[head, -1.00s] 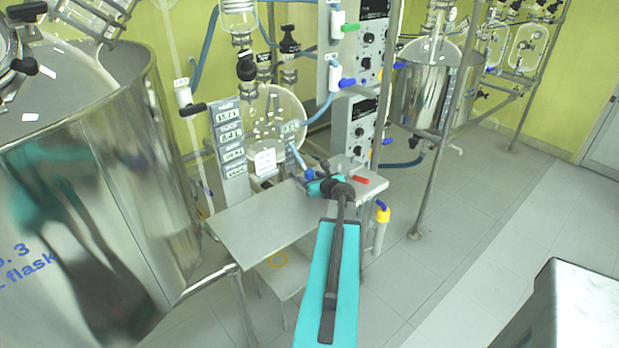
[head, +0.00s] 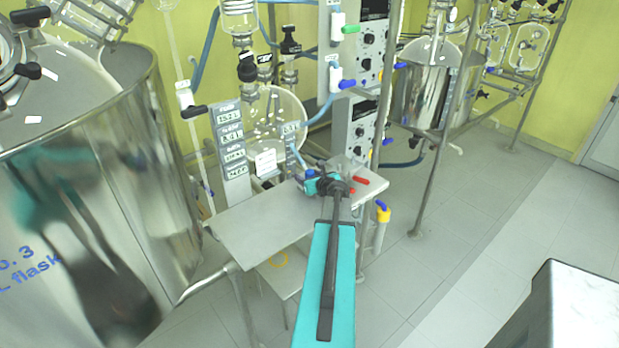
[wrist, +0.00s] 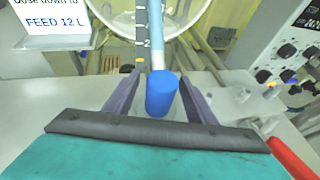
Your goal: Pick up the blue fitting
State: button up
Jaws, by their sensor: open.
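The blue fitting (wrist: 162,94) is a short blue cylinder on the end of a light blue tube, standing near upright in the wrist view. My gripper (wrist: 160,82) is open, with one dark finger on each side of the fitting. Narrow gaps show between fingers and fitting, so it is not clasped. In the head view my gripper (head: 318,178) is low over the far part of the metal table, and the blue fitting (head: 311,173) is partly hidden by it.
The metal table (head: 250,232) is mostly bare at the near left. A red piece (head: 361,180) lies right of my gripper. A label panel (head: 231,150), a round glass flask (head: 278,112) and control boxes (head: 358,122) stand behind. A large steel vessel (head: 90,200) fills the left.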

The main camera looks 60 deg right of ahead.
jog(key=shift+x, duration=1.25)
jog(key=shift+d, duration=0.1)
grip_shut()
